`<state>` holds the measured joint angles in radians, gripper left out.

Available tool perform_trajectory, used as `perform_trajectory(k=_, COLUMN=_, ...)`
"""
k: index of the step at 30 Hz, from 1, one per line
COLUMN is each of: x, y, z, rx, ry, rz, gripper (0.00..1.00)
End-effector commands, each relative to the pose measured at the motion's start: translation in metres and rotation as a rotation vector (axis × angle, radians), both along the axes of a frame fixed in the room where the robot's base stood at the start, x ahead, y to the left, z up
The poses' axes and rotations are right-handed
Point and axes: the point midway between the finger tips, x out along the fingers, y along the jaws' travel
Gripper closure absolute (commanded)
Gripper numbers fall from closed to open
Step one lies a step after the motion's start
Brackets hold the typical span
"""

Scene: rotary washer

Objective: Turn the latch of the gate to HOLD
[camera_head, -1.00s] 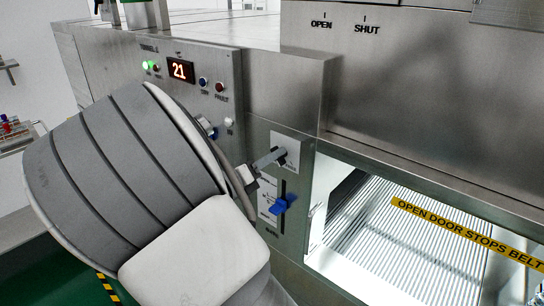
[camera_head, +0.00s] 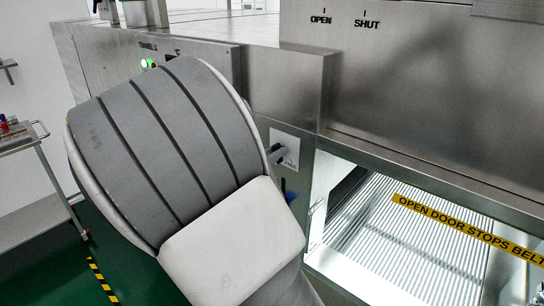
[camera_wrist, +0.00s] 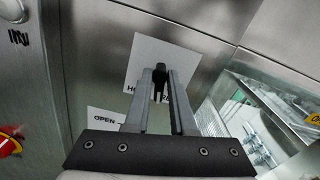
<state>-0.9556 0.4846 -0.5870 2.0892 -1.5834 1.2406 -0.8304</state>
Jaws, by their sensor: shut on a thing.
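The latch (camera_wrist: 160,84) is a small dark part on a white label plate (camera_wrist: 150,58) in the wrist view. Part of the word HOLD shows on the plate, partly covered by my fingers. My gripper (camera_wrist: 161,78) has both grey fingers closed around the latch at the plate. In the head view the plate (camera_head: 290,141) is on the steel front, left of the open gate bay. My arm hides most of the gripper there, and only the finger ends show at the plate. The latch's exact pointing direction cannot be told.
A blue handle (camera_head: 291,197) shows just below the plate, mostly hidden by my arm. An OPEN label (camera_wrist: 106,119) is below left in the wrist view. The bay with its ribbed belt (camera_head: 400,240) lies right. A trolley (camera_head: 35,170) stands at far left.

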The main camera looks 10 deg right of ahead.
Motion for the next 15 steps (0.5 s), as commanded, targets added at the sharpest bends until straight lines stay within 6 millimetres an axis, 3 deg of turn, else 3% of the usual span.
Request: perform_trajectory(k=15, x=-0.0026, y=-0.0024, z=-0.0046, rx=0.290, ry=-0.400, rz=-0.001, gripper=1.00)
